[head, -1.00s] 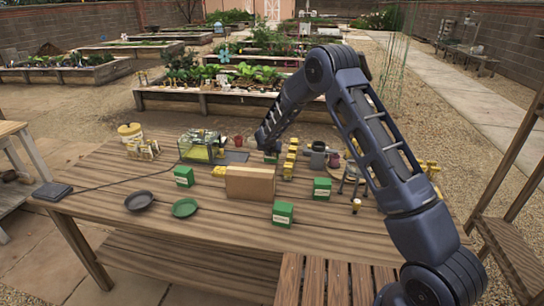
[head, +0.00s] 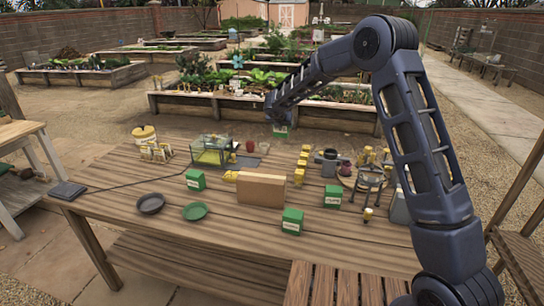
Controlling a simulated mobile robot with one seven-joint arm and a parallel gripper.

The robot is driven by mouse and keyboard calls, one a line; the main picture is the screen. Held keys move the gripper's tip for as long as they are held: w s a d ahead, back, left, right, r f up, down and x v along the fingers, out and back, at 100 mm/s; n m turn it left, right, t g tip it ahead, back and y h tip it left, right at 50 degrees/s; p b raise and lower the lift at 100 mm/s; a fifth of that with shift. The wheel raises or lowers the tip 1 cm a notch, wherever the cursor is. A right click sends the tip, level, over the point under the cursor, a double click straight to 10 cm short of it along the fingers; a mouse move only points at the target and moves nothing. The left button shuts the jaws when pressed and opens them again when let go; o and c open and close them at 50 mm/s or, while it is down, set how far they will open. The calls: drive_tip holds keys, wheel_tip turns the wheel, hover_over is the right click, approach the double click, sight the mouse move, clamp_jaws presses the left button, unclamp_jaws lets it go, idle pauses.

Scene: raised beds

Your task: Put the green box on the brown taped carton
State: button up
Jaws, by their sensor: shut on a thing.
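My gripper (head: 279,124) is shut on a small green box (head: 280,132) with a pale label, and holds it in the air above the far edge of the table. The jaws are small here and partly hidden by the arm. The brown carton (head: 261,190) stands on the table nearer to me, below the held box in the picture; its top looks bare. Other green boxes stand on the table: one left of the carton (head: 195,180), one right of it (head: 333,197) and one in front of it (head: 292,222).
The wooden table (head: 150,228) also holds two dishes, dark (head: 150,203) and green (head: 195,211), a glass case (head: 210,151), a yellow-lidded tub (head: 145,136), yellow items (head: 300,172) and a wire stand (head: 370,182). Raised beds (head: 230,104) lie behind.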

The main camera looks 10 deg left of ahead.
drive_tip(key=s+a+r, duration=0.3)
drive_tip(key=s+r, duration=0.4)
drive_tip(key=s, duration=0.5)
wheel_tip(320, 180, up, 4)
drive_tip(key=r, duration=0.1)
hover_over(262, 174)
wheel_tip(262, 174, down, 20)
drive_tip(key=shift+w+f, duration=0.1)
drive_tip(key=shift+w, duration=0.05)
drive_tip(key=o, duration=1)
drive_tip(key=shift+r, duration=0.25)
drive_tip(key=v, duration=1.1)
drive_tip(key=shift+s+r, duration=0.2)
drive_tip(key=shift+s, duration=0.15)
